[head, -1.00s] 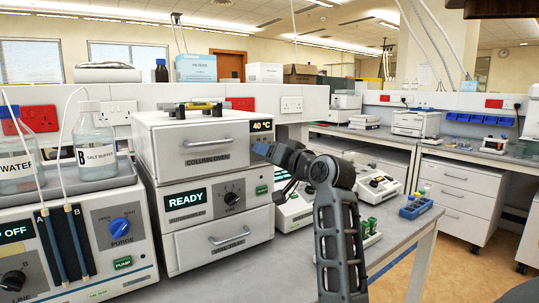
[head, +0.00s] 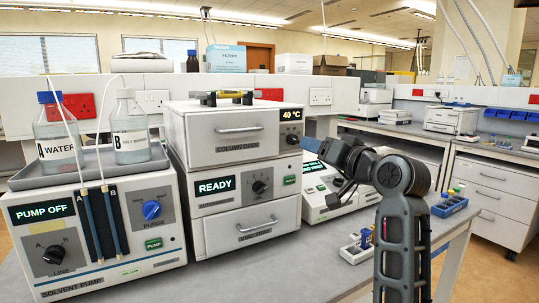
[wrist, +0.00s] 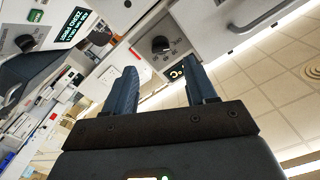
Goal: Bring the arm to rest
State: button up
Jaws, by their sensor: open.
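My gripper (wrist: 163,88) shows in the wrist view with its two blue-grey fingers apart and nothing between them. In the head view my arm rises at the lower right, bends at the top and points left. The end of my arm is in front of the right side of the instrument stack, and the fingertips are hard to make out there. The stack has a column oven (head: 225,128) reading 40 °C on top, a unit with a READY display (head: 214,187) in the middle and a closed drawer (head: 250,230) below.
A solvent pump (head: 95,225) reading PUMP OFF stands at left, with two bottles (head: 56,135) in its tray. A small vial rack (head: 356,248) and a blue rack (head: 450,206) sit near my arm. The bench front (head: 290,270) is clear.

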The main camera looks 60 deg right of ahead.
jog(key=shift+f, duration=0.1)
jog(key=s+a+f+n+y, duration=0.2)
jog(key=a+f+n+y, duration=0.25)
jog(key=a+f, duration=1.7)
jog(key=s+a+f+n+y, duration=0.2)
jog(key=s+a+n, duration=0.2)
jog(key=s+a, duration=0.4)
jog(key=s+a+f+n+y, duration=0.1)
jog(key=s+a+n+y, duration=0.2)
jog(key=s+a, duration=0.6)
jog(key=s, duration=0.2)
jog(key=shift+s+a+f+n, duration=0.2)
jog(key=shift+s+f+n, duration=0.1)
jog(key=shift+f+n, duration=0.05)
